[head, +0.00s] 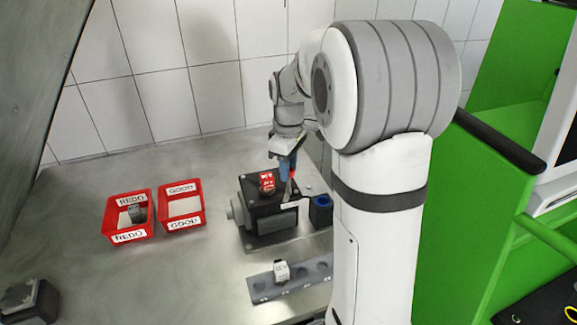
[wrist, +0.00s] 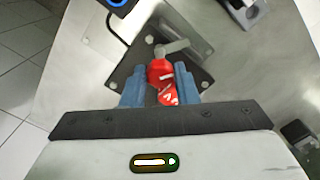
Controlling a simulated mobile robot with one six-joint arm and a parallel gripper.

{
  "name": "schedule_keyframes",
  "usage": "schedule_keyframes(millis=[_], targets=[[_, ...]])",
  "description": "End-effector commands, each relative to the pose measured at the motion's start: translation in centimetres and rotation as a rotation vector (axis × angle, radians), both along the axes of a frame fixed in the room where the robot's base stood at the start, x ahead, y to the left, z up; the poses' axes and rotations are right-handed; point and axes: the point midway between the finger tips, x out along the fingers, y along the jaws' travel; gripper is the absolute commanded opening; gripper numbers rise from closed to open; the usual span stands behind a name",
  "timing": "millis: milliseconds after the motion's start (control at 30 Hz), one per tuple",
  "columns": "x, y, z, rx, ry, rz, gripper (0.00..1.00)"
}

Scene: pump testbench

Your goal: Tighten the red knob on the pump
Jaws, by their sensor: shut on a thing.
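The pump (head: 262,226) is a dark block on the metal table, right of the red bins. A red piece with white marks (head: 267,181) sits on its top, and it also shows in the wrist view (wrist: 169,97). My gripper (head: 287,168) points down over the right part of the pump top. In the wrist view, the blue fingers of my gripper (wrist: 159,78) are closed around the red knob (wrist: 160,70), one on each side. A grey lever (wrist: 174,47) extends from beyond the knob. The fingers mostly hide the knob in the head view.
A red REDO bin (head: 107,225) holds a dark part; the red GOOD bin (head: 201,205) looks empty. A blue-topped holder (head: 320,210) stands right of the pump. A grey rack (head: 262,288) with one white part (head: 282,270) lies in front. A dark device (head: 28,300) is front left.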

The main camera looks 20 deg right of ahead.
Motion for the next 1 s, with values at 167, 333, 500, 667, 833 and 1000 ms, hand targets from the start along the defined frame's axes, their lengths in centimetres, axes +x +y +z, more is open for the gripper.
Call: schedule_keyframes(millis=[167, 333, 500, 667, 833, 1000], targets=[[0.01, -0.01, 0.03, 0.000, 0.000, 0.000, 0.04], [0.01, 0.00, 0.03, -0.001, -0.001, -0.009, 0.04], [0.03, 0.00, 0.01, 0.000, -0.001, -0.058, 0.04], [0.04, -0.01, -0.01, -0.001, -0.002, -0.153, 0.04], [0.04, -0.01, 0.00, -0.001, -0.002, -0.298, 0.04], [0.04, -0.01, 0.01, 0.000, -0.003, -0.460, 0.04]])
